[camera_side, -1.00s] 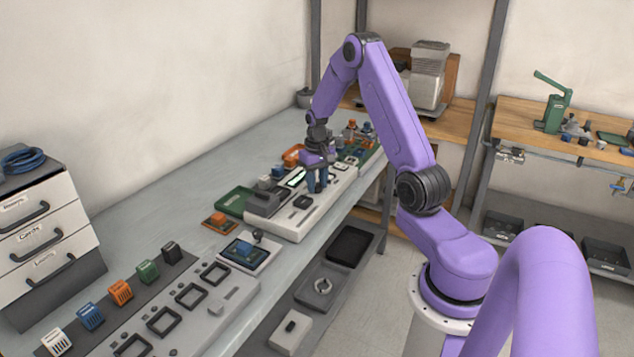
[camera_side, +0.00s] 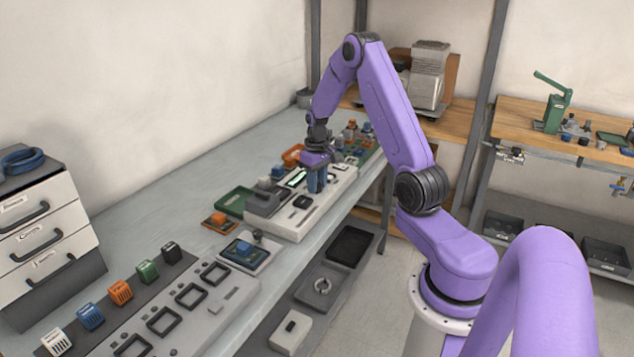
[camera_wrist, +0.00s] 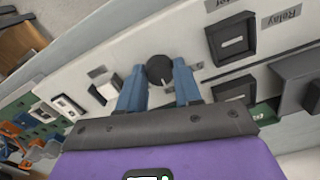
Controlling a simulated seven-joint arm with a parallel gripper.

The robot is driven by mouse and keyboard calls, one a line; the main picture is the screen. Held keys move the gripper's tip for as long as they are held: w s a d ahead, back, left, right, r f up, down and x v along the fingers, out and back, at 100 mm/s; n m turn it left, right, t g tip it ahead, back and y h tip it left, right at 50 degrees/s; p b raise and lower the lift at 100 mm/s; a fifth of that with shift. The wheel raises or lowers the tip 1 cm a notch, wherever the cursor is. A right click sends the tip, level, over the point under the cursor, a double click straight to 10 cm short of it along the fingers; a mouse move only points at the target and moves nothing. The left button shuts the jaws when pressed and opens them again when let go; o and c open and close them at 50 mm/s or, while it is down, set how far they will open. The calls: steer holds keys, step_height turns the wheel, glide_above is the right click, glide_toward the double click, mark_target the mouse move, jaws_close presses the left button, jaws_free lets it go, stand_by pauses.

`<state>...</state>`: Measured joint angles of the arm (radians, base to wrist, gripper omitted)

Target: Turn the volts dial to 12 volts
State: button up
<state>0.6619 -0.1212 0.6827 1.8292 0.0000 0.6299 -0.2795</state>
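A round black dial (camera_wrist: 160,70) sits on a light panel in the wrist view, with a small pale mark near its lower edge. I take it for the volts dial, but I cannot read its scale or setting. My gripper (camera_wrist: 160,77) has blue fingers on either side of the dial, and the dial fills the gap between their tips. In the side view my gripper (camera_side: 316,181) is down over the light-coloured panel (camera_side: 290,228) on the bench. The dial is hidden behind the fingers there.
A white switch (camera_wrist: 107,90) is left of the dial in the wrist view. A dark-framed slot (camera_wrist: 232,42) near a "Relay" label and a grey block (camera_wrist: 298,75) are to the right.

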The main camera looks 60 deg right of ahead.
steer(key=o, duration=0.3)
steer(key=shift+o, duration=0.2)
steer(key=shift+r, duration=0.1)
step_height(320, 180, up, 17)
steer(key=shift+r, duration=0.15)
stand_by(0.5)
